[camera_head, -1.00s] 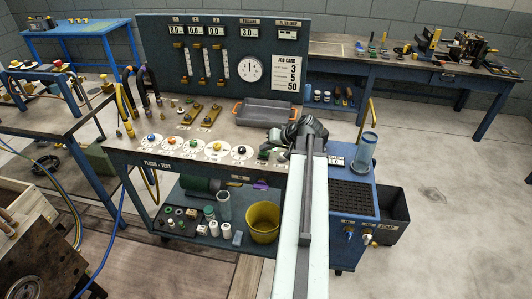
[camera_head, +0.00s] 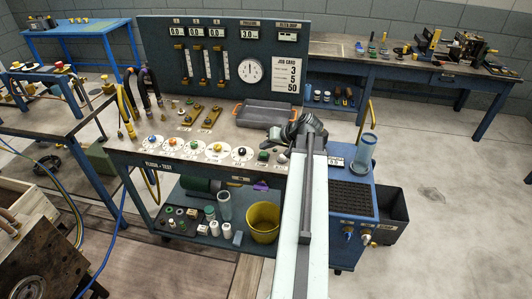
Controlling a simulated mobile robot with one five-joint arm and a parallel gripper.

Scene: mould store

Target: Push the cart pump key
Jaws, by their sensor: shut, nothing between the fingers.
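The flush and test cart (camera_head: 158,160) stands ahead with an upright dark gauge panel. Along its front edge runs a row of coloured knobs on white dials, with a green key (camera_head: 263,156) and a pale key (camera_head: 282,158) at the right end. Which key is the pump key I cannot read. My gripper (camera_head: 285,136) is shut and empty, over the cart's right front part, just above and behind these keys. Whether it touches anything is unclear. My arm hides the cart's right front corner.
A grey tray with orange handles (camera_head: 262,114) lies on the cart behind my gripper. A clear cylinder (camera_head: 365,150) stands on a blue drain unit (camera_head: 352,205) at the right. A yellow bucket (camera_head: 263,222) sits on the lower shelf. Open floor lies to the right.

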